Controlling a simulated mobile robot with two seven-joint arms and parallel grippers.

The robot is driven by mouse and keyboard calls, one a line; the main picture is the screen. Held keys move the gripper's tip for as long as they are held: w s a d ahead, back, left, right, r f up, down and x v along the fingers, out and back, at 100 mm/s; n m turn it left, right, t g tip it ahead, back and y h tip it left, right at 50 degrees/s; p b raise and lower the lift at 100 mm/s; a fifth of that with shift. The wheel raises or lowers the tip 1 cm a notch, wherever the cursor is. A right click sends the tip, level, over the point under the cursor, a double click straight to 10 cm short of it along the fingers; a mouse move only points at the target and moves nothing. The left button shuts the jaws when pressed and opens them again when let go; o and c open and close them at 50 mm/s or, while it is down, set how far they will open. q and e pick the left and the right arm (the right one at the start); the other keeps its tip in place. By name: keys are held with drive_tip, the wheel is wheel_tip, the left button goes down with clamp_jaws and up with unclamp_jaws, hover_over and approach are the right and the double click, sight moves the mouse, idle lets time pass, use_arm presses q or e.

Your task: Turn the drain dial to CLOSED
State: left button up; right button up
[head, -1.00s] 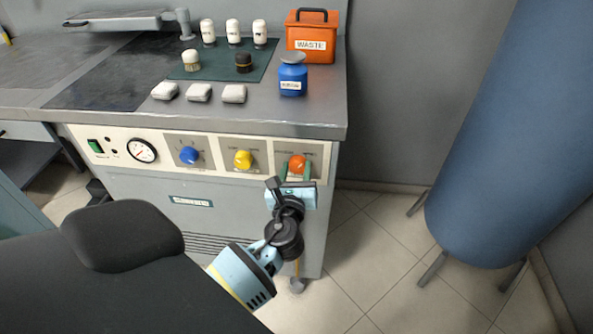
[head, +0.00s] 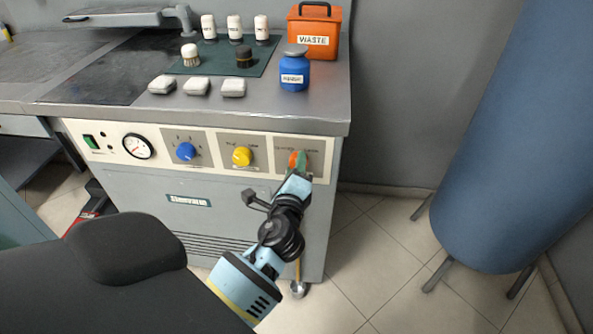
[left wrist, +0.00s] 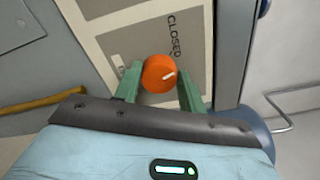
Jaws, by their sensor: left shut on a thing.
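The orange drain dial (head: 293,159) sits at the right end of the cream control panel. In the left wrist view the dial (left wrist: 157,72) is between the two green fingers of my left gripper (left wrist: 160,76), which is shut on it. In the head view my left gripper (head: 300,166) is tilted and partly covers the dial. My right gripper is not in view.
A yellow dial (head: 241,156), a blue dial (head: 186,152) and a gauge (head: 137,146) are left of it on the panel. Above, the counter holds a blue bottle (head: 294,72) and an orange WASTE box (head: 318,40). Open floor (head: 375,245) lies to the right.

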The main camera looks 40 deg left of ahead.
use_arm(q)
drive_tip(key=shift+f+n+b, duration=0.15)
drive_tip(key=shift+n+b, duration=0.85)
drive_tip(key=shift+n, duration=1.7)
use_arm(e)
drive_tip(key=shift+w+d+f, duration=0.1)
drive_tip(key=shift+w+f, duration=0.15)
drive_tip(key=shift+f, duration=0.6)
use_arm(q)
drive_tip(key=o, duration=0.9)
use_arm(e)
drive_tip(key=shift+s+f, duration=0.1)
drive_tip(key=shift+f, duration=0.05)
use_arm(q)
drive_tip(key=shift+o, duration=0.2)
drive_tip(key=shift+s, duration=0.15)
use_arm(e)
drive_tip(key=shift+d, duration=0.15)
